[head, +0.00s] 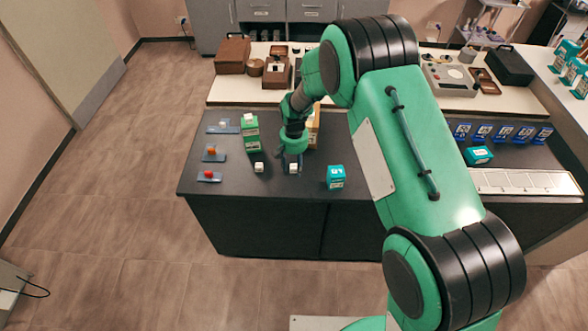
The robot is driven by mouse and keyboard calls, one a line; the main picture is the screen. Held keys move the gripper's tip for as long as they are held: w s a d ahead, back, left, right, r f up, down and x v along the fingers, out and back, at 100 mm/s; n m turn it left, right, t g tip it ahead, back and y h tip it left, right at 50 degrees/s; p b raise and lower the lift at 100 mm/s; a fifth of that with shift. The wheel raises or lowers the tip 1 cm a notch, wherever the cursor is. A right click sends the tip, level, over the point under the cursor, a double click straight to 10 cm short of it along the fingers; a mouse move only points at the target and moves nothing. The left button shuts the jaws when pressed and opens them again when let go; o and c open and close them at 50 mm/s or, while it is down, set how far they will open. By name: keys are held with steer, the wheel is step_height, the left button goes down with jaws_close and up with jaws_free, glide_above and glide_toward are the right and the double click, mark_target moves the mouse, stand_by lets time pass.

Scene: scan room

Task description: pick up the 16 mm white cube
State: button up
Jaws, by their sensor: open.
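My gripper (290,164) points down over the dark counter with its fingers open. A small white cube (293,168) sits on the counter at the fingertips; I cannot tell whether the fingers touch it. A second small white cube (259,167) stands on the counter to the left, apart from the gripper. The picture is too small to tell which cube is 16 mm.
A green box (251,136) stands behind the left cube, and an orange-brown box (314,128) is partly hidden behind my gripper. A teal box (335,177) stands to the right. Small blue trays (209,177) line the left edge. The counter's front strip is clear.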

mark_target(294, 168)
stand_by(0.3)
steer(key=c, duration=0.9)
steer(key=shift+r, duration=0.1)
steer(key=shift+r, duration=0.5)
steer(key=r, duration=0.1)
steer(key=r+p, duration=0.1)
steer(key=shift+s+d+r, duration=0.1)
steer(key=shift+s+r, duration=0.2)
steer(key=s+d, duration=0.1)
steer(key=s, duration=0.4)
steer(key=s+d+p, duration=0.1)
steer(key=s+d, duration=0.1)
steer(key=s, duration=0.2)
steer(key=s+d+r, duration=0.1)
steer(key=s+d, duration=0.1)
steer(key=s, duration=0.3)
steer(key=shift+s+r, duration=0.1)
steer(key=shift+s, duration=0.25)
